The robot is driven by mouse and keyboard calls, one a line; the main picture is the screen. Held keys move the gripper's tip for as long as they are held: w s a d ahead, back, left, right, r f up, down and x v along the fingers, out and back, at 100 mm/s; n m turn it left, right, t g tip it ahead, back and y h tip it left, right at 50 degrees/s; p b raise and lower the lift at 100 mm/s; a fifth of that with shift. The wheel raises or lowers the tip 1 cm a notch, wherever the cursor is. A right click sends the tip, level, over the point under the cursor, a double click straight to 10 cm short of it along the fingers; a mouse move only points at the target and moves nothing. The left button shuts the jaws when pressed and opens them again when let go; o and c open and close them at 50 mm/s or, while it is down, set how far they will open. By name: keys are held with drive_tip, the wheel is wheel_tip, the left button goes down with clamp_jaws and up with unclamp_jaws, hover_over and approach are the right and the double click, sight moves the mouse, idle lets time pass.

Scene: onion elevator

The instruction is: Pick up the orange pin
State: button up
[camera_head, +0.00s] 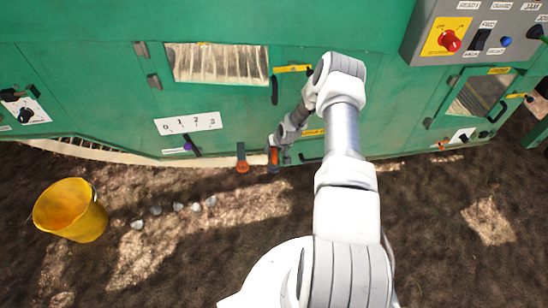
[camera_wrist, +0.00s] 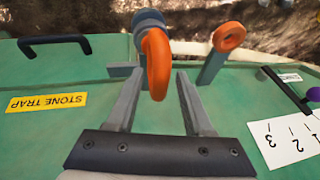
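Two orange rings on grey parts stand at the lower edge of the green machine. In the wrist view, the nearer orange pin (camera_wrist: 157,62) has a tall ring beside a round grey-blue part. My gripper (camera_wrist: 160,82) is open, with one finger on each side of this ring and visible gaps between. The second orange ring (camera_wrist: 229,37) sits on a grey bar to the right, outside the fingers. In the head view, my gripper (camera_head: 281,150) is at the nearer pin (camera_head: 273,154), partly covering it. The second ring (camera_head: 243,167) hangs just left.
A black handle (camera_wrist: 54,43) and a yellow STONE TRAP label (camera_wrist: 47,102) are on the green panel. A white numbered plate (camera_head: 188,123) with a dark lever is nearby. A yellow bucket (camera_head: 71,210) and several stones lie on the soil at left.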

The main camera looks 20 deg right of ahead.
clamp_jaws()
wheel_tip(320, 180, up, 10)
drive_tip(key=p, duration=0.3)
drive_tip(key=shift+f, duration=0.15)
idle(0.6)
